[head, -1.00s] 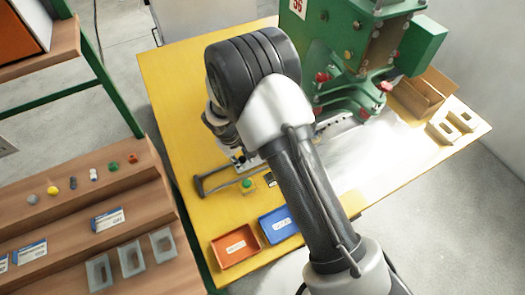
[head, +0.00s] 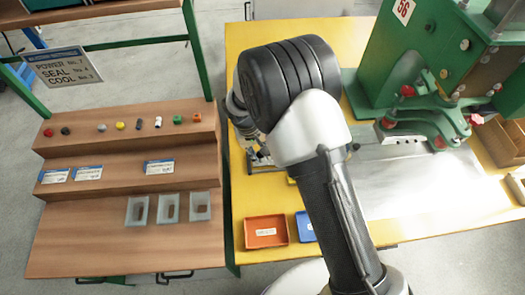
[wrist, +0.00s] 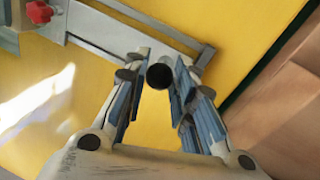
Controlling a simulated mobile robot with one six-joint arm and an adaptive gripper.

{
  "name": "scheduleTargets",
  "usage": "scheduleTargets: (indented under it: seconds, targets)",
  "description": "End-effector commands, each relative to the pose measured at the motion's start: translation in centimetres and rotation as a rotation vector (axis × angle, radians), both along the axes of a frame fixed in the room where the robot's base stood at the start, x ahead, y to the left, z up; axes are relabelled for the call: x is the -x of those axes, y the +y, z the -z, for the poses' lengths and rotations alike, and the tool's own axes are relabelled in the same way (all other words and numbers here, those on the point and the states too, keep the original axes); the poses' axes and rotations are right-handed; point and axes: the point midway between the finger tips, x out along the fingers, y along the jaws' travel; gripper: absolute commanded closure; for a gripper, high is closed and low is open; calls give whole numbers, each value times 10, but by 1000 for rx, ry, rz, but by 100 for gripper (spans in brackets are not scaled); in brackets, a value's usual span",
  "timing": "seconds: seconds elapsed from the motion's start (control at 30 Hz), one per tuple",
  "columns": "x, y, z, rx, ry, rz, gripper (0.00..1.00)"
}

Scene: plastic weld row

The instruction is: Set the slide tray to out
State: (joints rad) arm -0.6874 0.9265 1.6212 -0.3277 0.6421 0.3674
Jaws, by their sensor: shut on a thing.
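The slide tray shows in the wrist view as a flat grey metal frame (wrist: 180,38) over the yellow table. A round black knob (wrist: 159,76) stands at its near side. My gripper (wrist: 160,82) has its fingers on both sides of the knob and is shut on it. In the head view my arm covers most of the tray and the gripper, so I cannot tell there how far the tray is pulled out.
The green press (head: 440,60) stands on the yellow table (head: 250,190). A red-orange bin (head: 265,231) and a blue bin (head: 304,226) are near its front edge. A stepped wooden bench (head: 90,235) with small parts is at left. A red knob (wrist: 39,12) shows in the wrist view.

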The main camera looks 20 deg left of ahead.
Motion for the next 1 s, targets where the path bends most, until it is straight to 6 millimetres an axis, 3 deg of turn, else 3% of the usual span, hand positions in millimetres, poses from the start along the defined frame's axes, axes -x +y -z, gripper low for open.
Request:
scheduleTargets:
  seconds: [0.17,0.2,0.47,0.83,1.0]
  targets:
    - [1,4,0,-7,-1,-2,100]
    - [1,5,0,-7,-1,-2,74]
    - [1,4,0,-6,-2,-2,56]
    - [1,3,-3,-5,-1,-2,55]
    - [2,7,-24,-6,-4,-2,55]
